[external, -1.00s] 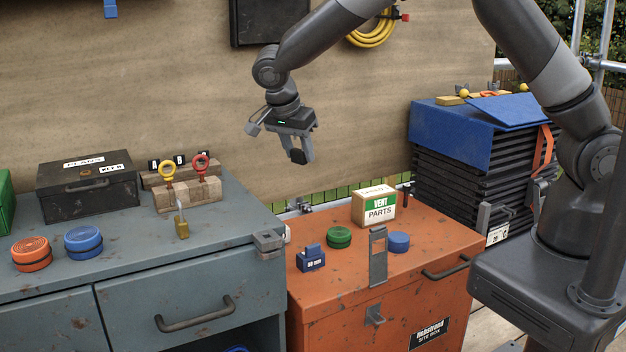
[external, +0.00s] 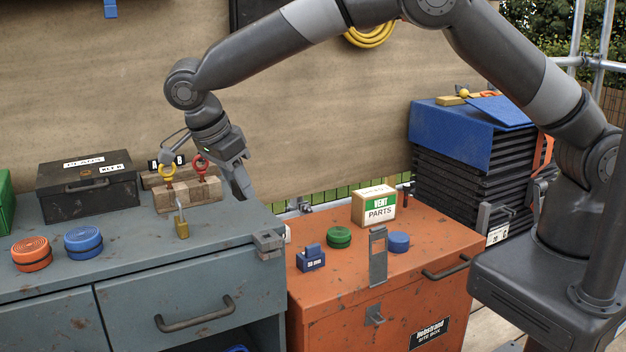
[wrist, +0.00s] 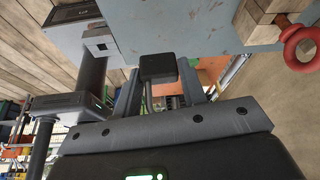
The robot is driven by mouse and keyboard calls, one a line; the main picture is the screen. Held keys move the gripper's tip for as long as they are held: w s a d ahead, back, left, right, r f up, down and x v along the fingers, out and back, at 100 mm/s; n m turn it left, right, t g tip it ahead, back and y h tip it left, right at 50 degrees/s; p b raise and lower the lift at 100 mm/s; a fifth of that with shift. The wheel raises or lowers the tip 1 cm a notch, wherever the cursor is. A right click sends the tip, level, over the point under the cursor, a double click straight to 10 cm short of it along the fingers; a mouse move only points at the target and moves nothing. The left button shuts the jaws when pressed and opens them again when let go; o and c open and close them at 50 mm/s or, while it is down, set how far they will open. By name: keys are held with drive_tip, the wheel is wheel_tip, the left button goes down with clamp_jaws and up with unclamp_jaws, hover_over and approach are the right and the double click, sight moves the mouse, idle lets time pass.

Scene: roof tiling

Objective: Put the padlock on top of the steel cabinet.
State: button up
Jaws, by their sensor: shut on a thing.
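A brass padlock (external: 182,229) with a grey shackle stands on top of the grey steel cabinet (external: 215,232), in front of the wooden block. My gripper (external: 243,186) is over the cabinet's back right edge, to the right of and behind the padlock. It is shut on a small dark block, which shows between the fingers in the wrist view (wrist: 158,68) with a narrow grey stem. What this block is I cannot tell. In the external view it is mostly hidden by the fingers. The cabinet top also shows in the wrist view (wrist: 190,25).
A wooden block with yellow and red rings (external: 201,165) stands close left of my gripper. A black box (external: 88,190), an orange coil (external: 31,256) and a blue coil (external: 83,243) are on the cabinet. The orange site box (external: 440,250) stands to the right. The cabinet's right top is clear.

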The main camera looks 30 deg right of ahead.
sight(244, 220)
drive_tip(key=shift+s+a+f, duration=0.15)
drive_tip(key=shift+a+f, duration=0.15)
drive_tip(key=shift+a, duration=0.1)
drive_tip(key=shift+f, duration=1.9)
drive_tip(key=o, duration=1.1)
drive_tip(key=shift+f, duration=0.15)
drive_tip(key=v, duration=1.2)
drive_tip(key=shift+d, duration=0.1)
